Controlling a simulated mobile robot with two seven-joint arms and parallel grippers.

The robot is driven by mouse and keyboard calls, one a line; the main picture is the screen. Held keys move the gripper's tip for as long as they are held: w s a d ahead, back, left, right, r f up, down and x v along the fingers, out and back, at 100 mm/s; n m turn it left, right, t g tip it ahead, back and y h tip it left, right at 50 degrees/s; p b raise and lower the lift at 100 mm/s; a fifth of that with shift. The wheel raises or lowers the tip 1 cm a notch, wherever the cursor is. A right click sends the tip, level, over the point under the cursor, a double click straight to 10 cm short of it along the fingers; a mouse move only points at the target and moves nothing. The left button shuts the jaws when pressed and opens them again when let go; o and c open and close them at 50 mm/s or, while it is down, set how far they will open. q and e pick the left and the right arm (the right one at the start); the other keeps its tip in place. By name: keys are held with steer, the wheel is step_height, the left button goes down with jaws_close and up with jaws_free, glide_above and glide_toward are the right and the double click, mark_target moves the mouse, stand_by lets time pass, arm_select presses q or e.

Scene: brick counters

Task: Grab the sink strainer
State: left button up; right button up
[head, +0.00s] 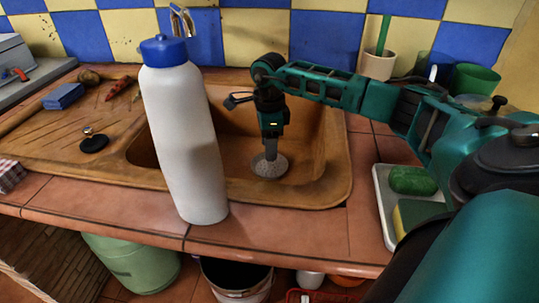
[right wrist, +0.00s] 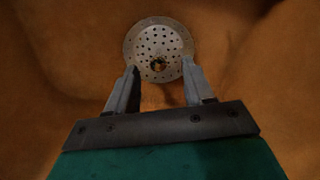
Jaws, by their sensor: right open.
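The sink strainer (head: 270,166) is a round grey disc at the bottom of the brown sink basin (head: 318,160). In the right wrist view the strainer (right wrist: 158,38) is a perforated metal disc with a small dark, coloured spot near its middle. My right gripper (head: 270,152) points down into the basin just over the strainer. In the right wrist view its two fingers (right wrist: 158,80) are apart, with their tips at the disc's lower left and right edges. Nothing is held between them. I cannot tell whether the tips touch the disc. My left gripper is not in view.
A tall white bottle with a blue cap (head: 185,135) stands at the sink's front edge, hiding part of the basin. A black stopper (head: 94,143) lies on the drainboard (head: 60,130). A white tray (head: 384,200) with a green sponge (head: 415,180) is right of the sink.

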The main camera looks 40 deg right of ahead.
mark_target(269, 166)
step_height(269, 166, down, 4)
steer(key=shift+a+f+b, duration=0.1)
steer(key=shift+f+b, duration=0.05)
steer(key=shift+b, duration=0.25)
jaws_close()
